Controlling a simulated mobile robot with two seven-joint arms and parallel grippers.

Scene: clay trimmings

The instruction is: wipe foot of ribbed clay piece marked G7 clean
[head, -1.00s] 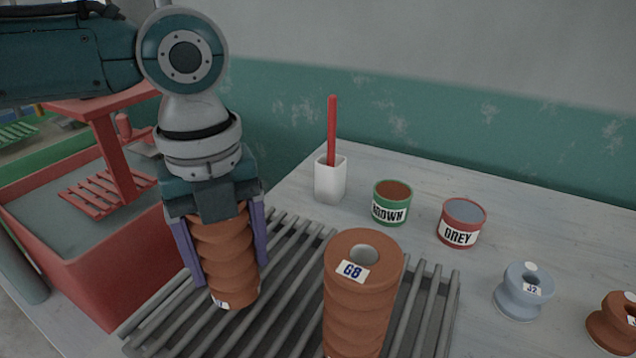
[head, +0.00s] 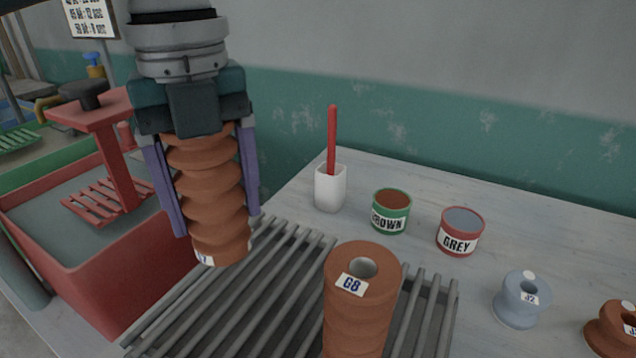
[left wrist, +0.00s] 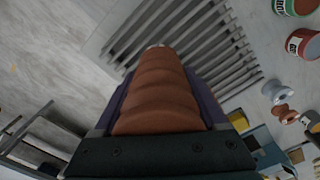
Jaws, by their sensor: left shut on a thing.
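My left gripper (head: 200,195) is shut on a ribbed brown clay piece (head: 208,180), one purple finger on each side. The piece hangs upright above the left part of the slatted grey rack. A white label shows at its lower edge, but its mark is mostly hidden and I cannot read it. In the left wrist view the same ribbed piece (left wrist: 165,88) lies between the fingers. A second ribbed clay piece (head: 362,300), labelled G8, stands at the front of the rack with a hole in its top. My right gripper is not in view.
The slatted rack (head: 268,275) lies under the held piece. A red basin (head: 110,285) with a red slatted platform (head: 108,200) is at the left. A white cup (head: 331,190) with a red-handled tool, BROWN (head: 390,212) and GREY (head: 460,232) pots, and small spools (head: 521,300) stand to the right.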

